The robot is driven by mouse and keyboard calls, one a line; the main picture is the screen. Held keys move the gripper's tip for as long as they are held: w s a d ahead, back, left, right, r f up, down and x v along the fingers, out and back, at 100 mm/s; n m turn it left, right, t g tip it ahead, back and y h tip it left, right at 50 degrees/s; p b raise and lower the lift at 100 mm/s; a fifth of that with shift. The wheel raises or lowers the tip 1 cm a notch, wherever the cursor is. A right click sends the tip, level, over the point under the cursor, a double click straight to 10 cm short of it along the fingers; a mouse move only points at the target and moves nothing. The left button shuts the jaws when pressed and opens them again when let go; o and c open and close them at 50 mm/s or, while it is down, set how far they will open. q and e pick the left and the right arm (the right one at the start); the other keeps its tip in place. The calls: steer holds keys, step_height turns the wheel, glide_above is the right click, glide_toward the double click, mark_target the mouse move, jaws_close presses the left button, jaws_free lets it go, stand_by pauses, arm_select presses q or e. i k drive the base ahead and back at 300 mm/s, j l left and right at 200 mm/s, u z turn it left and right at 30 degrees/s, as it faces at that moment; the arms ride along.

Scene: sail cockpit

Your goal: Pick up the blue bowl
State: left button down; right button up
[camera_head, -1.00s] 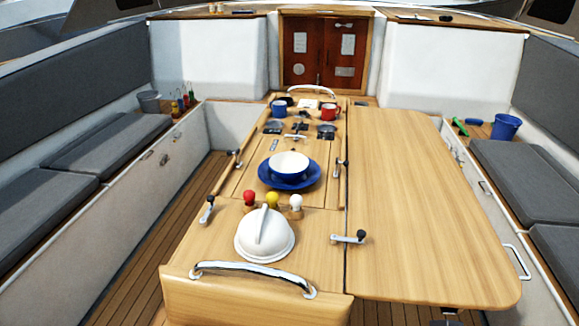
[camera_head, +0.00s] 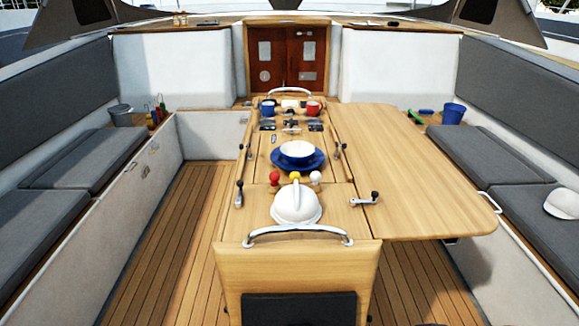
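The blue bowl (camera_head: 298,155) has a white inside and stands upright on a blue plate (camera_head: 280,159). The plate lies on the narrow centre section of the wooden table (camera_head: 425,190), behind the red, yellow and white knobs. Neither of my grippers shows in the head view.
A white domed cover (camera_head: 296,206) and a chrome rail (camera_head: 298,232) stand at the table's near end. Small levers flank the centre section. Blue (camera_head: 268,108) and red (camera_head: 313,108) mugs stand behind the bowl. Grey-cushioned benches line both sides; the wooden floor (camera_head: 165,255) at left is clear.

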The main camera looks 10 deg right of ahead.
mark_target(296, 153)
steer(key=i+j+z, duration=0.1)
steer(key=j+z, duration=0.2)
steer(key=j, duration=0.5)
steer(key=j+z, duration=0.3)
steer(key=j, duration=0.5)
steer(key=i+j+z, duration=0.3)
steer(key=i+j, duration=0.15)
steer(key=j, duration=0.2)
steer(key=i+j+z, duration=0.15)
steer(key=j, duration=0.25)
steer(key=i+j+z, duration=0.15)
steer(key=i+j, duration=0.15)
steer(key=i+j+z, duration=0.15)
steer(key=j, duration=0.35)
steer(key=i+j+z, duration=0.2)
steer(key=i+j, duration=0.65)
